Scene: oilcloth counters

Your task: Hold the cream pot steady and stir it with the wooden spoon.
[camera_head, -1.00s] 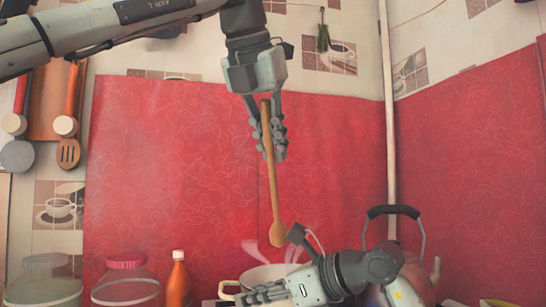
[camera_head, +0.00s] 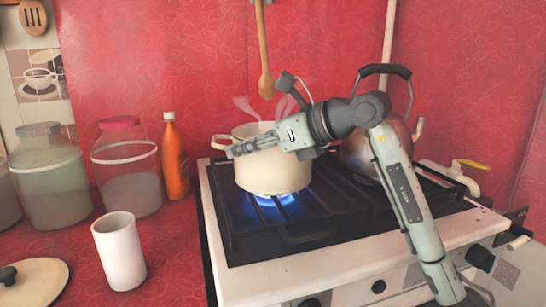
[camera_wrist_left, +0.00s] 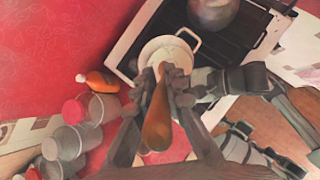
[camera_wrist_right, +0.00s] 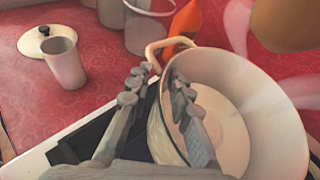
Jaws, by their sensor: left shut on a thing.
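The cream pot (camera_head: 272,170) stands upright on a lit blue burner, with steam above it. My right gripper (camera_head: 238,149) is at the pot's left rim. In the right wrist view its fingers (camera_wrist_right: 155,90) are apart, one outside the pot wall and one inside, beside the side handle (camera_wrist_right: 160,48). The wooden spoon (camera_head: 264,50) hangs nearly upright above the pot, bowl end down and clear of the rim. My left gripper (camera_wrist_left: 166,78) is shut on the spoon. In the head view only its lowest edge shows at the top.
A kettle (camera_head: 366,151) stands behind my right arm on the stove (camera_head: 222,215). Left of the stove are a white cup (camera_head: 120,250), a lid (camera_head: 38,285), an orange bottle (camera_head: 174,160) and glass jars (camera_head: 128,180). The counter between cup and stove is clear.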

